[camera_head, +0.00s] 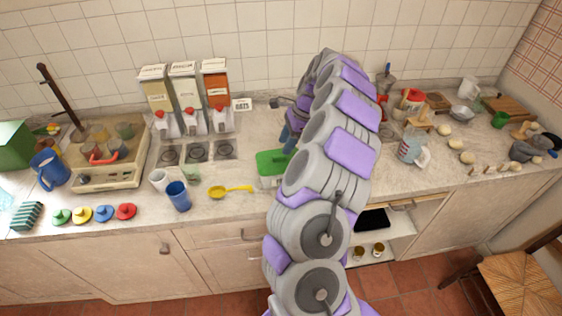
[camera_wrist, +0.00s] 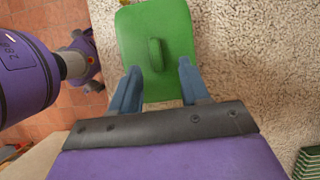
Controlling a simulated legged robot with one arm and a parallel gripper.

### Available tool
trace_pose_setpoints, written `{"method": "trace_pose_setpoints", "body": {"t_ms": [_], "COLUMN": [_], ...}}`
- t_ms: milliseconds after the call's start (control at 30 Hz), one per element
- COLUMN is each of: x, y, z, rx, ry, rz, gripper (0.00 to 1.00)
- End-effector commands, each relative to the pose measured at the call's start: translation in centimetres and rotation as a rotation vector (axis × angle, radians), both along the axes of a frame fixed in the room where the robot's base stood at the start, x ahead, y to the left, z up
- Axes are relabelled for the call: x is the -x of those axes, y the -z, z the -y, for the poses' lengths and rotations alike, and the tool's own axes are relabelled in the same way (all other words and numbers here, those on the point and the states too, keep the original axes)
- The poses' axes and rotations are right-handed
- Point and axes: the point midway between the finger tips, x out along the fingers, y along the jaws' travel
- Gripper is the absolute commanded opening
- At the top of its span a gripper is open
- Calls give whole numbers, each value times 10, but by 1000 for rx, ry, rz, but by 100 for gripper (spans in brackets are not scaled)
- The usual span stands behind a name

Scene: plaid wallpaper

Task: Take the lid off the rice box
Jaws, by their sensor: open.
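The rice box (camera_head: 270,182) stands on the counter in the head view, partly hidden behind my arm. Its green lid (camera_head: 272,162) is on top. In the wrist view the green lid (camera_wrist: 172,25) fills the upper middle, with a raised green handle (camera_wrist: 156,55) at its centre. My gripper (camera_wrist: 157,75) is open, with its two blue fingers on either side of the handle line and nothing between them that I can see touching. In the head view the gripper is mostly hidden by my arm.
Three dispensers (camera_head: 186,100) stand at the back. A yellow ladle (camera_head: 230,191) and a blue cup (camera_head: 178,196) lie left of the box. A measuring jug (camera_head: 410,148) stands to the right. The counter's front edge (camera_head: 130,228) runs close by.

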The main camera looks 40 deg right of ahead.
Motion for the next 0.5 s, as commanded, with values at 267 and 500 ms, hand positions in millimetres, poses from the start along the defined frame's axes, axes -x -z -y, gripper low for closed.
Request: {"method": "trace_pose_setpoints", "body": {"t_ms": [267, 500], "x": [-5, -7], "y": [35, 46], "z": [-18, -16], "rx": [2, -1], "ry": [-4, -3], "rz": [-1, -2], "gripper": [46, 46]}}
